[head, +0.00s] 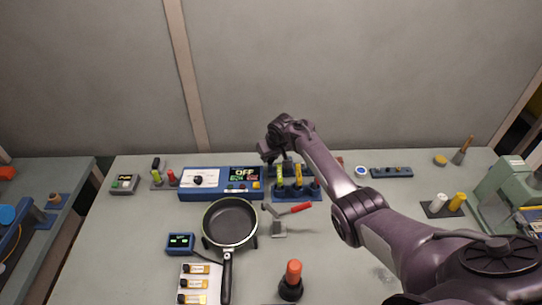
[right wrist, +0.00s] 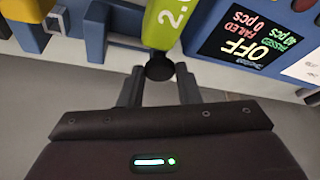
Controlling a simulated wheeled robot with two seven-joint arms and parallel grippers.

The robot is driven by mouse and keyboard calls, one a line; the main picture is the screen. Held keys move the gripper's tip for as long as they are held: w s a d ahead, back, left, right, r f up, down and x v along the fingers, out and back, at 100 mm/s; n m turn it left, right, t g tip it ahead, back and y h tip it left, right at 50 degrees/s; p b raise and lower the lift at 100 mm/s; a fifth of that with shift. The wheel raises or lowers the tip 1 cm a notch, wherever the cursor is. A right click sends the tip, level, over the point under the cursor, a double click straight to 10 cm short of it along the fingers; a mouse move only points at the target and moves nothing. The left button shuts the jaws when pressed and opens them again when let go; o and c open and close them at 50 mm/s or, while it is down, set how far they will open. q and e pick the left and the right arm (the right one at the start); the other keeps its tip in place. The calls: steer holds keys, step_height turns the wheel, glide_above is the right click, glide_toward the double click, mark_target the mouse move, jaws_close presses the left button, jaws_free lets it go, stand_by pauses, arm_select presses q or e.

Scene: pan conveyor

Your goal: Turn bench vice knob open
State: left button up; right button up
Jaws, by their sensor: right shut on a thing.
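My right gripper (head: 272,158) is above the blue tool rack (head: 297,193) at the back of the bench. In the right wrist view its fingers (right wrist: 160,82) are on either side of the black round end of a yellow-green tool (right wrist: 163,28) marked "2.0", and they are shut on it. Yellow-green tools (head: 280,176) also show in the rack in the head view. I cannot clearly make out a bench vice or its knob. My left gripper is not in view.
A blue control unit (head: 205,183) with an "OFF" screen stands left of the rack. A frying pan (head: 230,222) and a red-handled clamp (head: 290,210) lie in front. A red-topped black tool (head: 292,283) stands near the front. A green machine (head: 512,185) is at the right.

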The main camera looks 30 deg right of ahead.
steer(key=o, duration=1)
steer(key=shift+c, duration=0.2)
steer(key=v, duration=0.7)
steer(key=shift+s+r+p, duration=0.2)
steer(key=shift+r+p, duration=0.1)
steer(key=shift+r, duration=0.05)
